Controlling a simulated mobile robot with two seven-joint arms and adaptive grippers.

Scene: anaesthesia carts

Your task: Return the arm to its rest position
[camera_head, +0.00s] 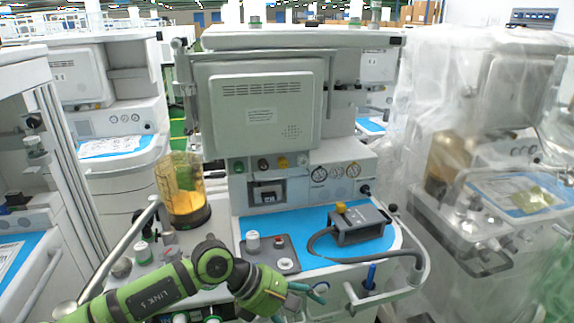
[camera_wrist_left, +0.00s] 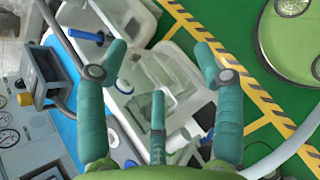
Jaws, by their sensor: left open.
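My left arm (camera_head: 150,292) comes in from the lower left of the head view, green with dark joints. It reaches across the front of the middle anaesthesia cart (camera_head: 290,187). My left gripper (camera_head: 318,292) is near the front edge of the cart's blue worktop (camera_head: 310,235). In the left wrist view its teal fingers (camera_wrist_left: 160,60) are spread open with nothing between them. Parts of the cart and the floor show beyond the fingers. My right gripper is in neither view.
A grey box (camera_head: 358,226) with a yellow knob and a dark hose sits on the worktop. An amber canister (camera_head: 182,190) stands at its left. A plastic-wrapped cart (camera_head: 480,190) is at right. Green floor with yellow-black striping (camera_wrist_left: 225,62) shows in the wrist view.

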